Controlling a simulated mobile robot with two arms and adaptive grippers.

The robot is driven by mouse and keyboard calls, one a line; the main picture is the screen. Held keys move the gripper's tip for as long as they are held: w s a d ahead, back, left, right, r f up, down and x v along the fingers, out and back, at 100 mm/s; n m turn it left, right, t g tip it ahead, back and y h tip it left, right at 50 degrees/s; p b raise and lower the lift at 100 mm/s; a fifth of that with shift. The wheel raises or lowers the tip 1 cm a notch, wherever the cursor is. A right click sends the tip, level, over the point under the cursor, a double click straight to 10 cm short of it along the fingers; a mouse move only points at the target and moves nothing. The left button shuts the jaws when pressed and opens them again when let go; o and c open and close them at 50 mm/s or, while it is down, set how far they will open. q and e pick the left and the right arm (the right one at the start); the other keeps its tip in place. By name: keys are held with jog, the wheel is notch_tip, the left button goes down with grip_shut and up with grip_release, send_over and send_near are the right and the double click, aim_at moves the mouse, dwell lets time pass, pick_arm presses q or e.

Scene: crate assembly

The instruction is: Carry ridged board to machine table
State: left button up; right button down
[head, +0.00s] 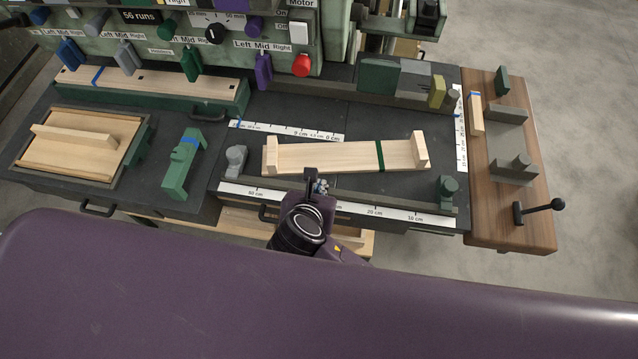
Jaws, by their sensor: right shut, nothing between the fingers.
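A pale wooden board with a raised strip along its top, which fits the name ridged board (88,157), lies at the far left on the dark table. On the dark machine table (300,115) in the middle lies another long pale board (325,157) with upright blocks at both ends and a green band across it. My right gripper (316,180) is shut and empty, just in front of this middle board's near edge. My left gripper is not in view.
A green clamp-like block (181,170) stands between the left board and the machine table. A grey stop (235,160) and a green stop (447,191) flank the front rail. A wooden side table (508,215) holds grey fixtures and a lever. Control panel with knobs stands behind.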

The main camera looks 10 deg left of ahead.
aim_at(327, 163)
jog(key=x, duration=0.5)
jog(key=shift+w+f, duration=0.25)
jog(key=shift+w, duration=0.05)
jog(key=shift+w+f, duration=0.3)
jog(key=shift+f, duration=0.05)
jog(key=shift+w+r, duration=0.15)
jog(key=shift+w, duration=0.25)
jog(key=shift+w+p, duration=0.7)
jog(key=shift+w, duration=0.9)
